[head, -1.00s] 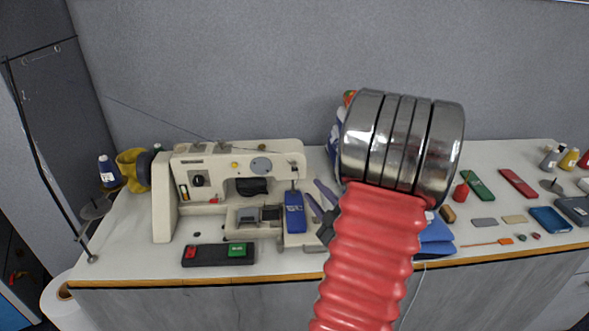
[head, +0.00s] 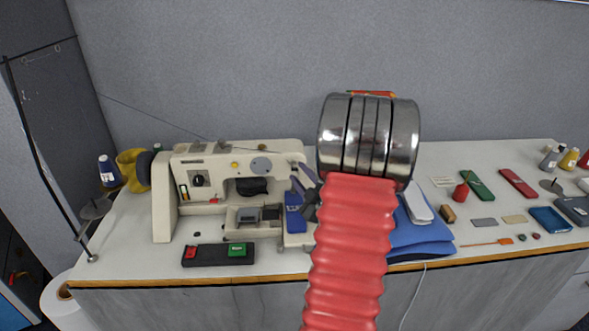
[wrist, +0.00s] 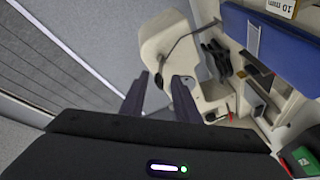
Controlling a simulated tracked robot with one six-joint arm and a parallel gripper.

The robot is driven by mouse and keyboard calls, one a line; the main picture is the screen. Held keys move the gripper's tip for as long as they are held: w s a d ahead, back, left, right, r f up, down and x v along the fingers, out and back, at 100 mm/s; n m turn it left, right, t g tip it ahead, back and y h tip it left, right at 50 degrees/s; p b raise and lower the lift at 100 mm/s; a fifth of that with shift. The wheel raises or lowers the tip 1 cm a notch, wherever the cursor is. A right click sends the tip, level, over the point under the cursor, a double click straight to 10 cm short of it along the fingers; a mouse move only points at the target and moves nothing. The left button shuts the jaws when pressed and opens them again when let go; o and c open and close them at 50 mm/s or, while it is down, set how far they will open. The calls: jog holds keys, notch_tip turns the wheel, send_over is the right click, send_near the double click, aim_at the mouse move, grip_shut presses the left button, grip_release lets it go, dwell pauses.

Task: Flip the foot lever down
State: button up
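The cream sewing machine (head: 215,160) stands on the left part of the table; its head end also shows in the wrist view (wrist: 160,40). My gripper (head: 297,198) is at the right end of the machine, beside its head. In the wrist view my gripper (wrist: 160,80) has its two dark fingers apart, with nothing held between them. A thin, dark curved part shows on the machine's end face, and black parts sit beside it; I cannot tell surely which is the foot lever. In the head view my fingers partly cover this end.
A black box with red and green buttons (head: 215,255) lies in front. Blue folded cloth (head: 420,240) lies right of my arm. Small items lie farther right.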

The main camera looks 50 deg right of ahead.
aim_at(296, 170)
jog(key=shift+x, duration=2.2)
grip_shut()
